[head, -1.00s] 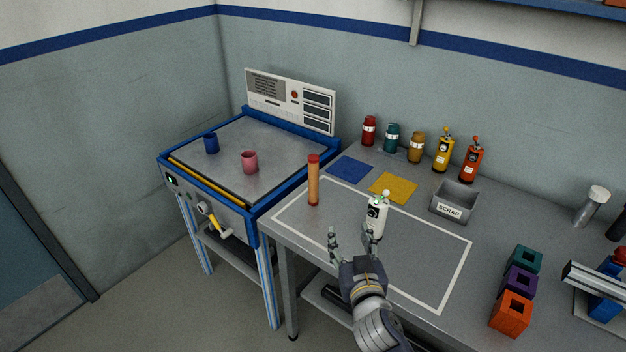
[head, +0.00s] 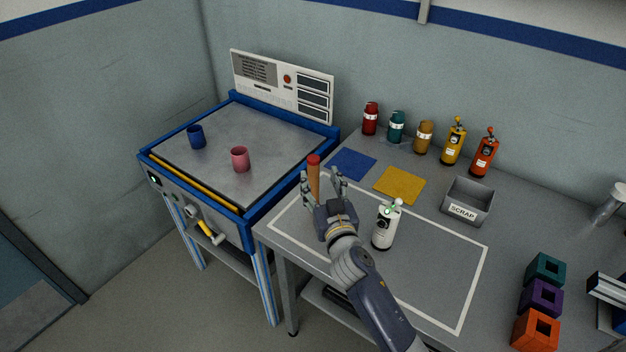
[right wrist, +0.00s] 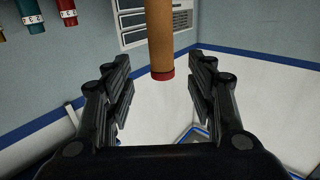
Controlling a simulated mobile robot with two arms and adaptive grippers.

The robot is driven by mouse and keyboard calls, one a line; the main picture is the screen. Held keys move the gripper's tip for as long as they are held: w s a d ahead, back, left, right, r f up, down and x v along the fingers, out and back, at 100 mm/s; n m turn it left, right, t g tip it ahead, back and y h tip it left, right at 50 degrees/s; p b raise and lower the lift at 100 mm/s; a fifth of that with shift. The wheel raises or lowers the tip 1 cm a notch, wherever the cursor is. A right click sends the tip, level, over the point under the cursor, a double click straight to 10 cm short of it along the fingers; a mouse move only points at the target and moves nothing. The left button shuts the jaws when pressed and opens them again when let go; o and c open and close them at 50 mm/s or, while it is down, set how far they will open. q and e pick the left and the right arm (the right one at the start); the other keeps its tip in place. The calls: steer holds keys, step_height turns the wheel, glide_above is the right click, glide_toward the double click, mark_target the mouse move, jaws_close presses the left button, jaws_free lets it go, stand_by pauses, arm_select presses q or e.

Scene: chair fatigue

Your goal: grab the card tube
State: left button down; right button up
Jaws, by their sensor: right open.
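The card tube (head: 314,178) is a slim brown cylinder with a red end cap. It stands upright on the metal bench, inside the white outline near its left side. My right gripper (head: 322,180) is open at the tube, and its hand hides the tube's lower part in the head view. In the right wrist view the tube (right wrist: 160,38) shows between and beyond the two spread fingers (right wrist: 160,85), apart from both, its red end towards the palm side. My left gripper is not in view.
A white bottle (head: 385,228) stands close to the right of my right forearm. Blue (head: 352,164) and yellow (head: 400,185) squares lie behind, with a scrap bin (head: 468,202) to the right. Pink (head: 240,158) and blue (head: 196,136) cups stand on the blue-framed table at left.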

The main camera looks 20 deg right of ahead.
mark_target(315, 173)
steer(key=shift+w, duration=0.45)
steer(key=shift+w+f, duration=0.1)
steer(key=shift+w, duration=0.15)
steer(key=w, duration=0.4)
steer(key=shift+w+f, duration=0.3)
steer(key=shift+f, duration=0.05)
steer(key=shift+w+d, duration=0.1)
steer(key=shift+w, duration=0.15)
steer(key=c, duration=0.7)
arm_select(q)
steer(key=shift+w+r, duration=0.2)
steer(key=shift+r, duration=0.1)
arm_select(e)
jaws_close()
